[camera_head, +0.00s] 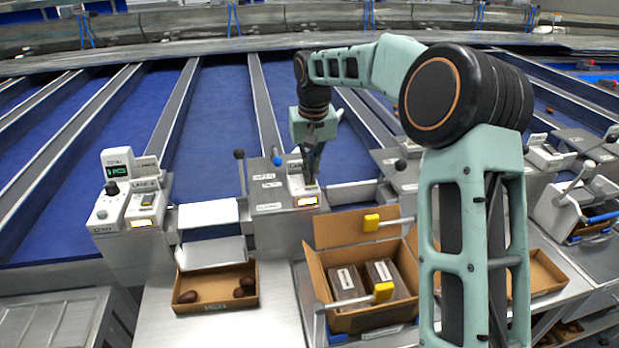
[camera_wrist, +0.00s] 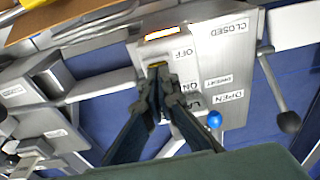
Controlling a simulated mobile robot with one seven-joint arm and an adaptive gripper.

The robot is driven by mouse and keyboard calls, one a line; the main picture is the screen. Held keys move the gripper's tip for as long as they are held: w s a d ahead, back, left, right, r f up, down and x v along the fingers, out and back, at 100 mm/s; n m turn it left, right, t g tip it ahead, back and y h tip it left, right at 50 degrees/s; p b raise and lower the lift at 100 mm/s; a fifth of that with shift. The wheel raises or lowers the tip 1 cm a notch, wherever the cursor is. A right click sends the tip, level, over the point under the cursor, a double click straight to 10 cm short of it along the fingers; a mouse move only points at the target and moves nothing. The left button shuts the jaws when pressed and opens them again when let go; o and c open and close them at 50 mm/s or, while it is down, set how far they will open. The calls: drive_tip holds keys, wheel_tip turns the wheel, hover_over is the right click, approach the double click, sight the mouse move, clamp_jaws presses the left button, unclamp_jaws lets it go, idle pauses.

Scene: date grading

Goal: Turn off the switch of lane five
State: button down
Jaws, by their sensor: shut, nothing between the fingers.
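The switch box (camera_head: 304,190) stands at the middle of the head view, under my gripper (camera_head: 313,183); its lane label is too small to read. In the wrist view, the switch plate (camera_wrist: 183,68) carries the words OFF and ON and a lit orange-white lamp (camera_wrist: 166,33) beyond OFF. My gripper (camera_wrist: 160,74) is shut and empty, its fingertips at the switch slot close to the OFF end. A dark rocker or slot shows just at the tips. The fingers hide most of the switch, so its position and any touch cannot be told.
A lever with a black knob (camera_wrist: 289,122) and a blue knob (camera_wrist: 215,119) are beside the switch, near CLOSED and OPEN labels. Another switch box, marked lane 6 (camera_head: 146,202), stands at left.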

drive_tip(key=shift+r+p, duration=2.95)
drive_tip(key=shift+r, duration=0.5)
